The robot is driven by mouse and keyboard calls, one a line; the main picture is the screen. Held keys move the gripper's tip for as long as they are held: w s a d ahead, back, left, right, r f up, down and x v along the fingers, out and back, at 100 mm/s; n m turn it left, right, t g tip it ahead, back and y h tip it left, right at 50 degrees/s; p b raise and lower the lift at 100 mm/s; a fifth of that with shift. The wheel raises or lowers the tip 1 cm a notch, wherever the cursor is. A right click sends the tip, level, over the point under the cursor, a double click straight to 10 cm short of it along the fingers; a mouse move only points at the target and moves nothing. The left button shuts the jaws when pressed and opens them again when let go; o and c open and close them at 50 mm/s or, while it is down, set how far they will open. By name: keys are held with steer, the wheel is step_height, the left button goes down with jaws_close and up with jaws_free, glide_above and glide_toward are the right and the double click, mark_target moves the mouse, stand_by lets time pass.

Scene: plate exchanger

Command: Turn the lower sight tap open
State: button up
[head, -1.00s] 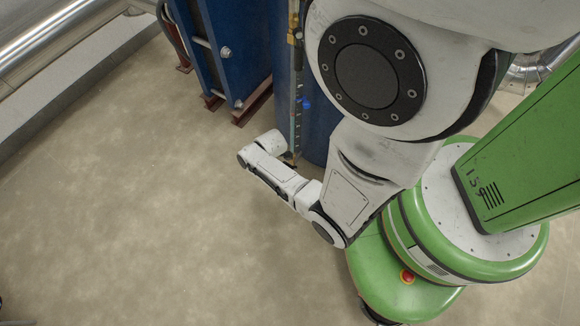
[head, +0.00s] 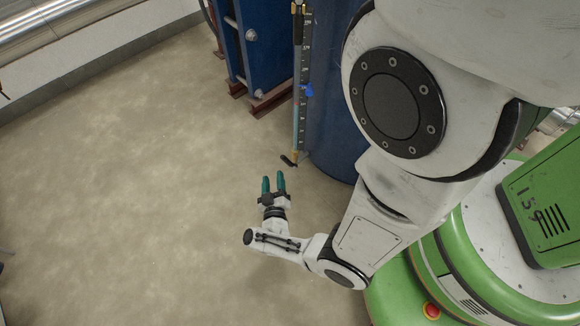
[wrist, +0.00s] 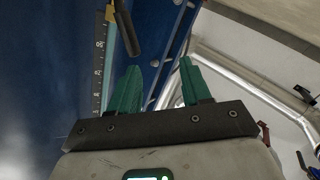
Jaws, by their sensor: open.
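The lower sight tap (head: 290,160) is at the bottom of the sight gauge, with a dark lever that points to the left in the head view. In the wrist view a dark lever (wrist: 124,30) shows near the top, beside the gauge scale. The sight gauge (head: 299,80) runs up the front of a blue tank (head: 330,100) and has a numbered scale and a blue marker. My gripper (head: 273,178) has two teal fingers, open and empty. It is just below and left of the tap in the head view, apart from it.
A blue plate exchanger frame (head: 255,45) on reddish-brown feet stands behind, left of the tank. The beige floor (head: 130,180) to the left is clear. A silver pipe (head: 60,30) runs along the wall at the top left.

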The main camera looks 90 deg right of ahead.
mark_target(285, 162)
steer(key=s+d, duration=0.1)
steer(key=d, duration=0.1)
steer(key=s+d+m+g+b, duration=0.1)
steer(key=s+d, duration=0.1)
steer(key=d, duration=0.1)
steer(key=s+d+g, duration=0.1)
steer(key=d, duration=0.2)
steer(key=shift+s+d+f+h+b, duration=0.15)
steer(key=shift+d+h+b, duration=0.05)
steer(key=shift+h+b, duration=0.1)
jaws_close()
stand_by(0.5)
